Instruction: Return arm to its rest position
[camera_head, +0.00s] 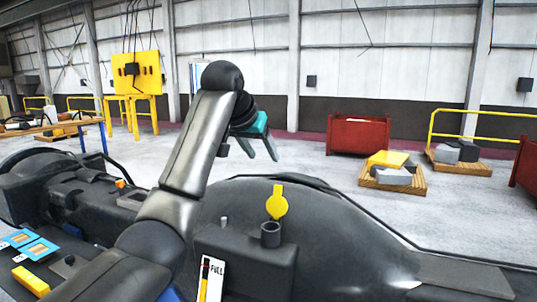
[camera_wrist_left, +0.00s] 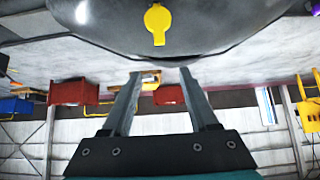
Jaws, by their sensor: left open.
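My left arm rises from the lower left of the head view and bends at a dark elbow joint. My left gripper (camera_head: 262,152) hangs from it, open and empty, fingers pointing down to the right. In the head view it appears above a large dark rounded casting (camera_head: 350,225) and does not touch it. The wrist view shows the two grey fingers of the left gripper (camera_wrist_left: 160,74) apart with nothing between them. A yellow round-topped piece (camera_head: 277,202) stands upright by a dark short tube (camera_head: 270,235); it also shows in the wrist view (camera_wrist_left: 158,22). My right gripper is not visible.
A gauge marked FULL (camera_head: 212,278) sits at the front. Blue cards (camera_head: 30,245) and a yellow block (camera_head: 31,281) lie at left. Red bins (camera_head: 358,135), loaded pallets (camera_head: 393,178) and yellow rails (camera_head: 475,124) stand farther off. The air around the gripper looks clear.

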